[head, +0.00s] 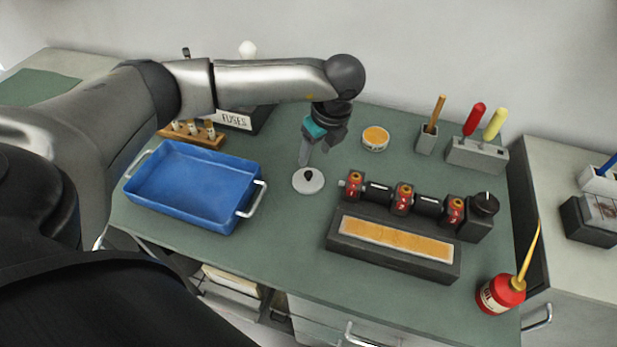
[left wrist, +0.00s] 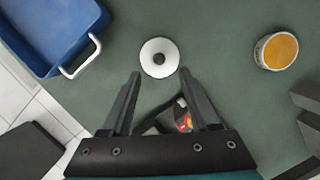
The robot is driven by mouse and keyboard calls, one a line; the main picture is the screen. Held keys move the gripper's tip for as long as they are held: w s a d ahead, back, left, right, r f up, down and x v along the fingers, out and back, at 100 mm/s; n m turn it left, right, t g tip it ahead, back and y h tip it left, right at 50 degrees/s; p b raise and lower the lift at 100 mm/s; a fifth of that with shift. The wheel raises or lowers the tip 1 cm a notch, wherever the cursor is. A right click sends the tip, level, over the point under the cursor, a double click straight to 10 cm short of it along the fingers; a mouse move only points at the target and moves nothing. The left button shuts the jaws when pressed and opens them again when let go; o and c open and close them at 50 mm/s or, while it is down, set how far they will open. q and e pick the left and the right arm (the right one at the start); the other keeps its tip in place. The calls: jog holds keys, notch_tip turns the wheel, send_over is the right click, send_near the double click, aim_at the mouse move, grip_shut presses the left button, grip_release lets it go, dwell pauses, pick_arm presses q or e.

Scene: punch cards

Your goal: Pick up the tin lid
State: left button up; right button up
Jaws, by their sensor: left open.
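The tin lid (head: 308,181) is a small round white disc with a black knob, lying flat on the green bench top. It also shows in the left wrist view (left wrist: 159,58), just beyond the fingertips. My left gripper (head: 304,163) is above the lid and slightly behind it in the head view. In the left wrist view my left gripper (left wrist: 160,75) is open, with nothing between its fingers and the lid ahead of them. An open round tin (head: 375,139) with an orange top stands to the right, also in the left wrist view (left wrist: 276,51). My right gripper is not in view.
A blue tray (head: 190,184) with metal handles stands left of the lid. A dark block with an orange strip (head: 396,240) and a row of red-topped parts (head: 403,197) stand to the right. A red oil can (head: 499,294) is near the right edge.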

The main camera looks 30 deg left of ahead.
aim_at(309, 173)
pick_arm(q)
jog(key=x, duration=0.8)
jog(key=shift+s+d+f, duration=0.15)
jog(key=shift+f, duration=0.15)
jog(key=shift+c, duration=0.3)
grip_shut()
